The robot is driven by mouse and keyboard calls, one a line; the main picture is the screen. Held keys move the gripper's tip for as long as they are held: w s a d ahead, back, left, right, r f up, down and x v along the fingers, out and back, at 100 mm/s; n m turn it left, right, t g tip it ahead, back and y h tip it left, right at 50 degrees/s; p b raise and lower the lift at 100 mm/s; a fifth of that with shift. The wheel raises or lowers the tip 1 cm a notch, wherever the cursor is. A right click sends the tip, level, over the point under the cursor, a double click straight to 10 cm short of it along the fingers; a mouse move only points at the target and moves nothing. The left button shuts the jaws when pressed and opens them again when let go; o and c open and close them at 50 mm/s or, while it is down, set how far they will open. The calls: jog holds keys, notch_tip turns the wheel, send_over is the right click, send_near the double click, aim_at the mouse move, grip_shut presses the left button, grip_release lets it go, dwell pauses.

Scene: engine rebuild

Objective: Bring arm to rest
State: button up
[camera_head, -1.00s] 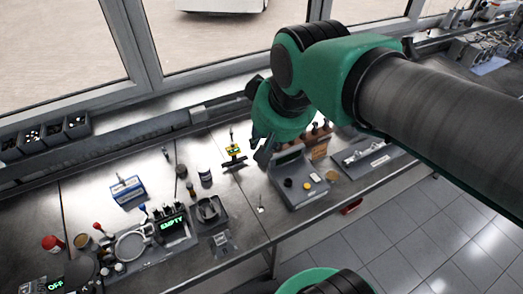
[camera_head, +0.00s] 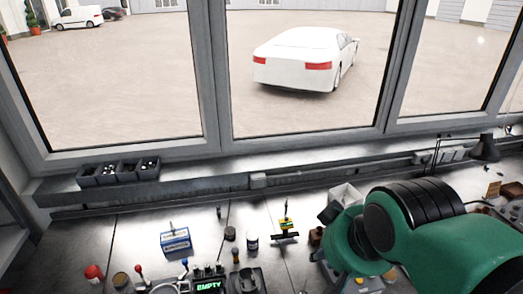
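My arm (camera_head: 430,240) reaches in from the lower right, with green links and a black ribbed joint. It covers the right part of the steel workbench (camera_head: 120,232). A small dark part shows at the arm's left edge, but I cannot tell what it is. My gripper's fingers cannot be made out; the arm or the picture edge hides them. Nothing held can be seen.
On the bench stand a blue box (camera_head: 175,240), a yellow-and-green item on a dark base (camera_head: 285,229) and a display reading EMPTY (camera_head: 208,285). Black bins (camera_head: 118,172) sit on the sill. Windows rise behind; a white car (camera_head: 305,58) is outside.

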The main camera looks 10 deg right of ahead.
notch_tip(320, 180, down, 10)
jog(key=b, duration=0.9)
jog(key=shift+r, duration=0.25)
